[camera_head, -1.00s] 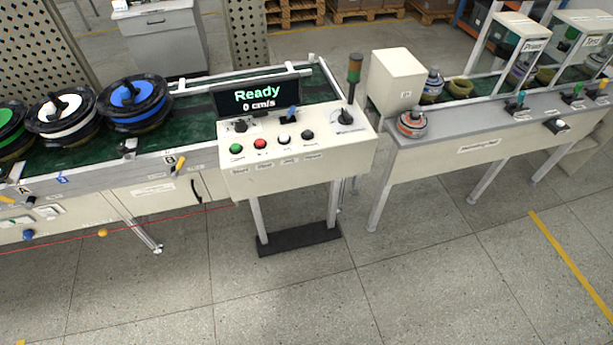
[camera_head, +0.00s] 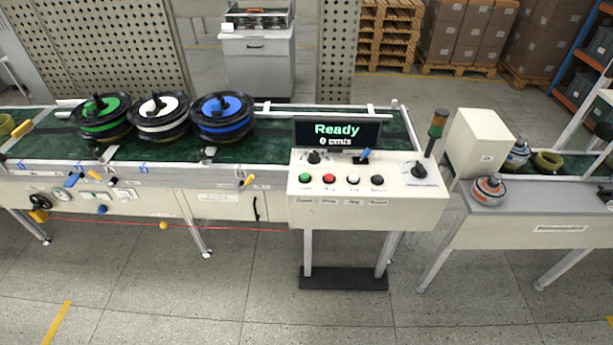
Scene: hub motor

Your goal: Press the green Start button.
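The green Start button (camera_head: 304,178) is the leftmost in a row on the sloped top of a white control console (camera_head: 370,214). A red button (camera_head: 328,178) sits just right of it, then a white one (camera_head: 352,179) and a black one (camera_head: 377,180). The display (camera_head: 337,132) above them reads "Ready" and "0 cm/s". Neither of my grippers is in view, and nothing covers the button.
A green conveyor (camera_head: 270,152) carries green, white and blue hub motors (camera_head: 222,116) left of the console. A signal tower (camera_head: 437,130) and white box (camera_head: 480,142) stand right. The floor in front (camera_head: 240,290) is clear.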

